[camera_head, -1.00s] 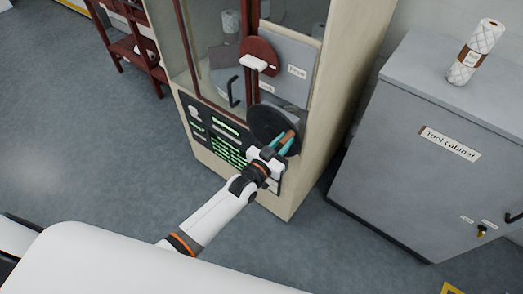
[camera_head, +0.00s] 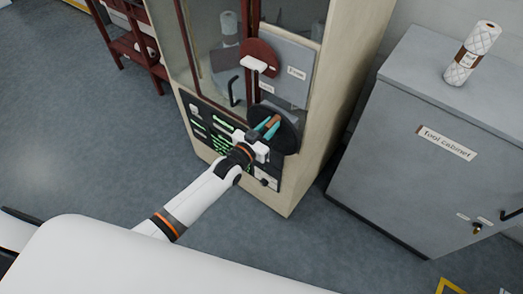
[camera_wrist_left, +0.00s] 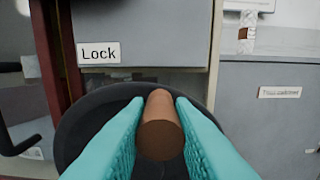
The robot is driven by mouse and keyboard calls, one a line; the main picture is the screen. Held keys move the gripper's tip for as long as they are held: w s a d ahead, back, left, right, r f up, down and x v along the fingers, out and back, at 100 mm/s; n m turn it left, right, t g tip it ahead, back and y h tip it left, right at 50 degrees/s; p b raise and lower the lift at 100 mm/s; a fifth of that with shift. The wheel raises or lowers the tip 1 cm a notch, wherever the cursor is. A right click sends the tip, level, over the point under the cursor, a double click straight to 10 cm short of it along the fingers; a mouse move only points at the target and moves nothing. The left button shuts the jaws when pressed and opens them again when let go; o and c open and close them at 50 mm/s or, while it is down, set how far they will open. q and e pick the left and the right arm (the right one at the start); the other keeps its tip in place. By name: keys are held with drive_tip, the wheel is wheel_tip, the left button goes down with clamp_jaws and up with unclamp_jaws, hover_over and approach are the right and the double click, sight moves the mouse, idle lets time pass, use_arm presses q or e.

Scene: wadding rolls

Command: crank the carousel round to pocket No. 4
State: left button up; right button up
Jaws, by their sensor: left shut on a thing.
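The cabinet (camera_head: 345,110) has a window at its front left, with a white patterned roll (camera_head: 228,24) behind it. A black crank disc (camera_head: 289,138) sits low on the front and carries a brown cylindrical handle (camera_head: 273,121). My left gripper (camera_head: 268,126) is shut on the handle. In the left wrist view, its teal fingers press both sides of the brown handle (camera_wrist_left: 160,128), in front of the black disc (camera_wrist_left: 100,97). The pocket numbers cannot be read, so I cannot tell which pocket is in place. My right gripper is not in view.
Above the crank are a dark red disc with a white grip (camera_head: 254,64) and a grey panel (camera_head: 292,88); the wrist view shows a "Lock" label (camera_wrist_left: 99,51). A grey tool cabinet (camera_head: 420,180) stands at right, a wrapped roll (camera_head: 472,54) on it. Left floor is clear.

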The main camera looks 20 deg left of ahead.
use_arm(q)
drive_tip(key=shift+a+f, duration=0.1)
drive_tip(key=shift+f, duration=0.05)
drive_tip(key=shift+w+a, duration=0.3)
drive_tip(key=shift+a, duration=0.5)
drive_tip(key=o, duration=1)
drive_tip(key=shift+r, duration=0.25)
drive_tip(key=shift+c, duration=0.2)
drive_tip(key=p+v, duration=0.4)
drive_tip(key=v, duration=0.6)
drive_tip(key=shift+r, duration=0.1)
